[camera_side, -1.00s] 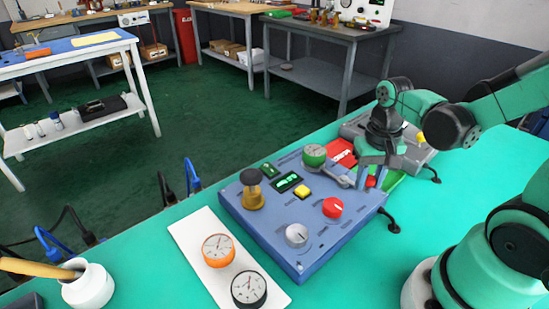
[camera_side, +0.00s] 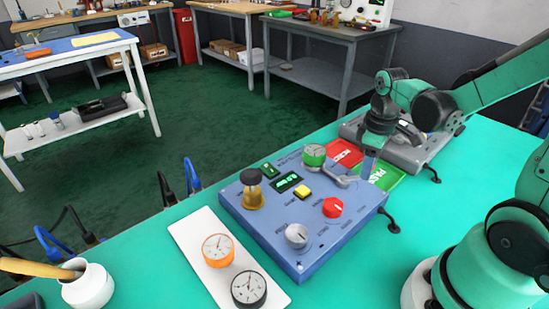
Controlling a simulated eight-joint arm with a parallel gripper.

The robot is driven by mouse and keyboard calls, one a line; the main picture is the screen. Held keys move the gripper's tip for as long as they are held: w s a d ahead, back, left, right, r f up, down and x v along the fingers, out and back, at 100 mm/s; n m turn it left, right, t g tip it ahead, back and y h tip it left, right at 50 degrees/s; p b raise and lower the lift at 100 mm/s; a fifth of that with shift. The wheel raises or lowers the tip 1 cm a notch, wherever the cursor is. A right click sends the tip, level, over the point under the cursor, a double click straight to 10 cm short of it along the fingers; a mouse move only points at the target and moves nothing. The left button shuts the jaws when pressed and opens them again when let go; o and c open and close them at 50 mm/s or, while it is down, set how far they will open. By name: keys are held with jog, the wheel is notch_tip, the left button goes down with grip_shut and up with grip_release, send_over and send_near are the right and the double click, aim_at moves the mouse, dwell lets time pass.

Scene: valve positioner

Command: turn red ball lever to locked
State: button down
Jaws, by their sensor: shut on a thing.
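The grey lever arm (camera_side: 342,181) lies on the right back part of the blue panel (camera_side: 268,226), and its outer end runs to my gripper. My gripper (camera_side: 369,174) is at the panel's back right edge, pointing down, shut on the lever's ball end. The red ball itself is hidden by the fingers. Lettering on the panel near the lever is too small to read, so I cannot tell which position it marks.
A red card (camera_side: 345,153) and a green card (camera_side: 386,176) lie behind the panel.

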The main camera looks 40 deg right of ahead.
jog(key=shift+w+d+n, duration=0.15)
jog(key=shift+w+n, duration=0.25)
jog(key=shift+n, duration=0.6)
jog(key=c, duration=0.6)
grip_release()
jog(key=shift+r, duration=0.15)
jog(key=shift+r, duration=2.7)
